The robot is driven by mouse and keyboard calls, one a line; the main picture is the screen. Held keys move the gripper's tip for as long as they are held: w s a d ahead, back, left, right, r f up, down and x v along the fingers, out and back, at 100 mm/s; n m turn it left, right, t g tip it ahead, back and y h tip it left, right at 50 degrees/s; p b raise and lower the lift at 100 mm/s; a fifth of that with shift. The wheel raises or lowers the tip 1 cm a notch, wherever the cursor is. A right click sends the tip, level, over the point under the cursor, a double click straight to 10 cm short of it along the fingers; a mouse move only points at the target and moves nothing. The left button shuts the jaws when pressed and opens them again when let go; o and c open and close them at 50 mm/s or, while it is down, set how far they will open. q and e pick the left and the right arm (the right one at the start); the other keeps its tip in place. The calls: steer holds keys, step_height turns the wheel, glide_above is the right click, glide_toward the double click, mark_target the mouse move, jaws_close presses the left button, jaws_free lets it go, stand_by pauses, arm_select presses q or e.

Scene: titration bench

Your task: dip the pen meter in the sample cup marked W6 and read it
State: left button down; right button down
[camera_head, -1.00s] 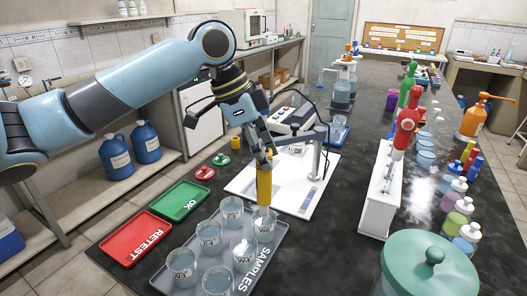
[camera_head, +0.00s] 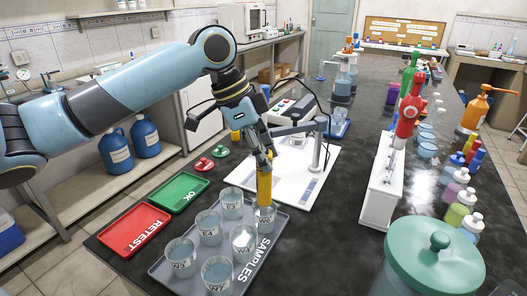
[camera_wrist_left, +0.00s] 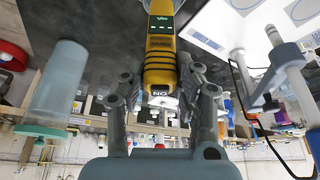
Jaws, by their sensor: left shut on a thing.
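My left gripper (camera_head: 264,160) is shut on the yellow pen meter (camera_head: 264,187) and holds it upright. In the left wrist view the pen meter (camera_wrist_left: 160,65) sits between the two fingers, with a dark display at its far end. Its lower end is at the rim of the back right sample cup (camera_head: 264,219); I cannot tell how deep the tip is. Several clear cups stand on the grey SAMPLES tray (camera_head: 284,226). Their marks are too small to read surely, so I cannot tell which is W6. My right gripper is not in view.
A red RETEST tray (camera_head: 134,231) and a green OK tray (camera_head: 180,193) lie left of the cups. A stand on a white base (camera_head: 308,185) is just behind the pen. A white box (camera_head: 381,190) and a green-lidded jar (camera_head: 436,250) stand right.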

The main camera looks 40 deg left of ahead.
arm_select(q)
step_height(320, 180, down, 2)
steer(key=shift+f+b, duration=0.15)
steer(key=shift+b, duration=0.35)
stand_by(3.0)
steer(key=shift+r+p, duration=3.05)
steer(key=shift+p, duration=0.1)
step_height(320, 180, up, 4)
steer(key=p, duration=0.4)
steer(key=shift+f, duration=0.15)
